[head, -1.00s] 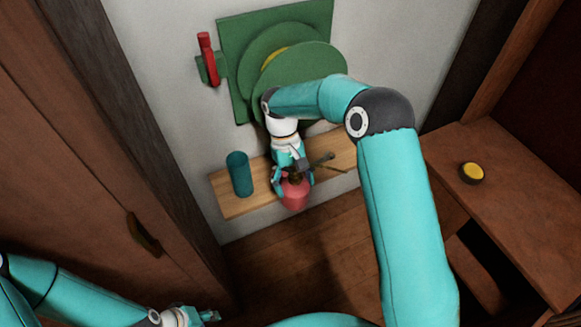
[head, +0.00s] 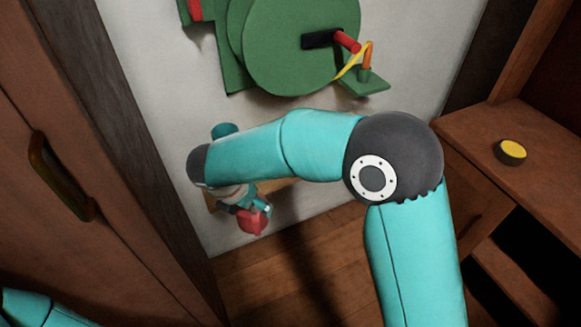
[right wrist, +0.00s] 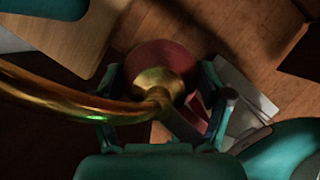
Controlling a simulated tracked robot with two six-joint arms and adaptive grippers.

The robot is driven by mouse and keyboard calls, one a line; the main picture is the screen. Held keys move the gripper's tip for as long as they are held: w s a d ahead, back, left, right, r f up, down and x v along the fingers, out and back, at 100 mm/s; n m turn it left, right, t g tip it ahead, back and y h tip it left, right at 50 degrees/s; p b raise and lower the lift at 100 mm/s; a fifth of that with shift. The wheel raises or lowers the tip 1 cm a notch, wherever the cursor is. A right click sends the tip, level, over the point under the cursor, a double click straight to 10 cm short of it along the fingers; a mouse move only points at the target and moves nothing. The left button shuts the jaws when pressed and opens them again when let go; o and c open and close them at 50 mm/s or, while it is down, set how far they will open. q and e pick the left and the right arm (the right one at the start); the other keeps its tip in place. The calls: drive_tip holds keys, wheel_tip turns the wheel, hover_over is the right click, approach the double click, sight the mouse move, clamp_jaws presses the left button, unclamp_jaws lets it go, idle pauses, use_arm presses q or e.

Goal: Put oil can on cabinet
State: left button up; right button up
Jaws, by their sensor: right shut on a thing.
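The oil can (head: 251,222) is red, and most of it is hidden by my right arm in the head view. The right wrist view shows its dark red body (right wrist: 150,53) and its long curved brass spout (right wrist: 50,98). My right gripper (head: 256,206) is shut on the oil can, with a finger on each side in the right wrist view (right wrist: 165,92). The can appears off the wall shelf (right wrist: 62,45), in front of it and above the floor. A low wooden cabinet (head: 470,130) stands at the right. My left gripper is outside the head view.
A tall brown door with a handle (head: 60,175) stands at the left. A teal cup (head: 224,130) shows behind my right arm. A green wheel device (head: 290,45) is on the wall. A yellow-topped round object (head: 510,151) sits on the cabinet, with bare top around it.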

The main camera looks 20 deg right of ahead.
drive_tip(key=shift+a+f+n, duration=0.3)
drive_tip(key=shift+f+n, duration=0.05)
drive_tip(key=shift+n, duration=0.15)
drive_tip(key=shift+w, duration=0.2)
drive_tip(key=shift+n, duration=0.3)
drive_tip(key=w+d, duration=0.8)
drive_tip(key=w, duration=0.1)
drive_tip(key=w+d, duration=0.3)
drive_tip(key=w, duration=0.1)
drive_tip(key=shift+w+d, duration=0.15)
drive_tip(key=shift+d, duration=0.25)
drive_tip(key=shift+a+f+b, duration=0.1)
drive_tip(key=shift+f+b, duration=0.2)
drive_tip(key=shift+f, duration=0.05)
drive_tip(key=shift+r, duration=0.1)
drive_tip(key=o, duration=1.4)
